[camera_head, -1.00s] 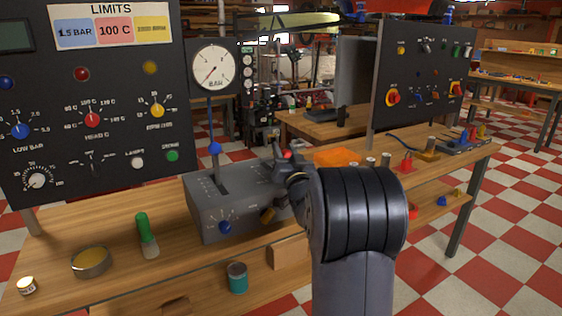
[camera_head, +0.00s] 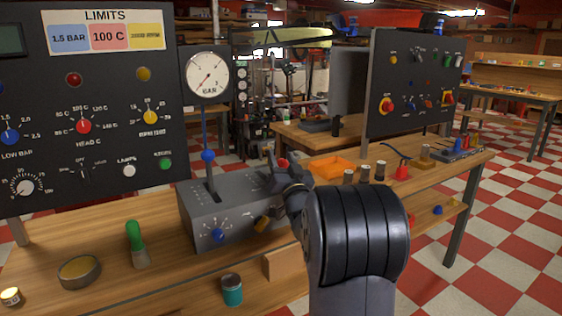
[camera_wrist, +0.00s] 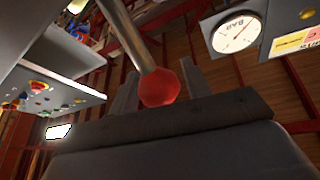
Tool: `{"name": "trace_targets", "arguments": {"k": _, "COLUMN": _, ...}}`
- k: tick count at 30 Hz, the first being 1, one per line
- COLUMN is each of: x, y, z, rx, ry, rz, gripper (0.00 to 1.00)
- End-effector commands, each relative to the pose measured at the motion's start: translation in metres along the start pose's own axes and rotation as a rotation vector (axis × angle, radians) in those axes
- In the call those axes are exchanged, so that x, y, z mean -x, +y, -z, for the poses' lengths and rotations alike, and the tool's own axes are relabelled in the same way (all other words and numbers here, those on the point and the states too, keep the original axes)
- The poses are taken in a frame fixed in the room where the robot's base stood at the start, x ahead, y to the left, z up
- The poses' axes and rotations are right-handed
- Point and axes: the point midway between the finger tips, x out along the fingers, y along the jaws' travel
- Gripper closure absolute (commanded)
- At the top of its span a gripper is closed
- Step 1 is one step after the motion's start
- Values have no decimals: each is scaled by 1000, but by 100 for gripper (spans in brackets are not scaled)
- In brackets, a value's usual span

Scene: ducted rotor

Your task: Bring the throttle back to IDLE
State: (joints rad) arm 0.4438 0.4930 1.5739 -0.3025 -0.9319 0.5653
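A grey control box (camera_head: 200,225) stands on the bench and carries two levers. One lever has a blue knob (camera_head: 208,155) and stands upright in a slot on the left. The other has a red knob (camera_head: 283,163) at the right end. Which one is the throttle cannot be read. My gripper (camera_head: 287,176) is at the red-knobbed lever. In the wrist view, the red knob (camera_wrist: 160,87) on its metal rod (camera_wrist: 128,35) sits between my two fingers, which flank it closely. The box's markings are too small to read, and my arm hides its right end.
A panel marked LIMITS (camera_head: 80,110) and a pressure gauge (camera_head: 208,74) stand behind and left of the box. A green-handled tool (camera_head: 136,245), a round tin (camera_head: 80,270) and a teal can (camera_head: 232,290) are in front. An orange tray (camera_head: 332,167) lies to the right.

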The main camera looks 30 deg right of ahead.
Motion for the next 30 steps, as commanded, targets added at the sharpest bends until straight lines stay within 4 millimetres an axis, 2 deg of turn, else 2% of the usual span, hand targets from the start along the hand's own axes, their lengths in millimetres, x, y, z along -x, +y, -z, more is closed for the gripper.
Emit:
{"name": "trace_targets", "arguments": {"k": 3, "x": 0, "y": 0, "z": -1, "rx": 0, "ry": -3, "rz": 0, "gripper": 45}}
{"name": "trace_targets", "arguments": {"k": 10, "x": 1, "y": 0, "z": -2, "rx": 0, "ry": -5, "rz": 0, "gripper": 45}}
{"name": "trace_targets", "arguments": {"k": 14, "x": 8, "y": 0, "z": -2, "rx": 0, "ry": -5, "rz": 0, "gripper": 45}}
{"name": "trace_targets", "arguments": {"k": 30, "x": 96, "y": 1, "z": -1, "rx": 1, "ry": -4, "rz": -2, "gripper": 45}}
